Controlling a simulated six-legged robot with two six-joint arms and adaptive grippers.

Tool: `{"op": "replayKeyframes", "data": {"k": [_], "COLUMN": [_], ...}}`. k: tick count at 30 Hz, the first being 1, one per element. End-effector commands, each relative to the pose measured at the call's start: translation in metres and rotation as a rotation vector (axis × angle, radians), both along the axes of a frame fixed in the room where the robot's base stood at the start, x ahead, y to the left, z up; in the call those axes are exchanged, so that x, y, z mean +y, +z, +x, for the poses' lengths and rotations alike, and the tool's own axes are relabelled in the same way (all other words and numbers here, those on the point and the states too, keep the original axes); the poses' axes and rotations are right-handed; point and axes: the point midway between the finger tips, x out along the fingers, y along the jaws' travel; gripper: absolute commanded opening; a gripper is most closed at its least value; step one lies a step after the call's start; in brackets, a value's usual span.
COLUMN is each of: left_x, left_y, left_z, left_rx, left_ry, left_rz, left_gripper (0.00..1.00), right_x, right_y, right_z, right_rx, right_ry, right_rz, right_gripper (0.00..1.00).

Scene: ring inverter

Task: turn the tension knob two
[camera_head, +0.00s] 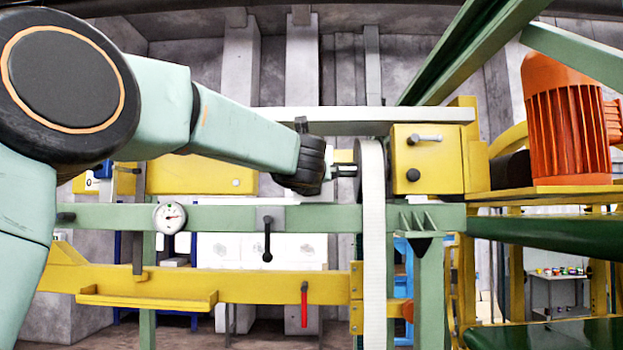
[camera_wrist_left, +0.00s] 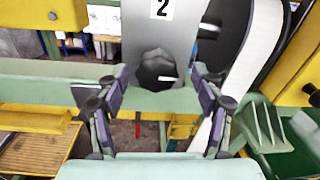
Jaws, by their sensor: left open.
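The tension knob two (camera_wrist_left: 157,70) is a dark, lobed knob with a white pointer line that points right. It sits on a grey plate (camera_wrist_left: 160,32) under a white label with a black "2" (camera_wrist_left: 162,9). My left gripper (camera_wrist_left: 159,77) is open, with one finger to the left of the knob and one to the right. A gap shows on both sides, so the fingers do not appear to touch it. In the head view my left arm reaches right to the gripper (camera_head: 343,171) beside the white belt. The knob cannot be made out there.
A white belt (camera_head: 374,240) runs vertically just right of the gripper. A green beam (camera_head: 220,217) with a gauge (camera_head: 169,217) runs below the arm. A red handle (camera_head: 304,303) hangs lower.

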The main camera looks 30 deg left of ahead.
Motion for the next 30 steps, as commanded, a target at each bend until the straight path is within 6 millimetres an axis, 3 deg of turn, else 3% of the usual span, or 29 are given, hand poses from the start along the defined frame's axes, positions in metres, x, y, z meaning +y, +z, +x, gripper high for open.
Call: {"op": "replayKeyframes", "data": {"k": [14,30], "left_x": [-0.0040,-0.0023], "left_y": [-0.0002,-0.0012], "left_z": [-0.0012,0.0002], "left_rx": [-0.001,0.002], "left_ry": [-0.001,0.001], "left_rz": [-0.001,-0.001], "left_gripper": [0.67,0.21], "right_x": [0.0000,0.0000], "right_y": [0.0006,0.0005], "right_z": [0.0000,-0.0003], "right_rx": [0.000,0.001], "right_ry": [0.000,0.000], "right_rz": [0.000,0.000], "right_gripper": [0.00,0.00]}}
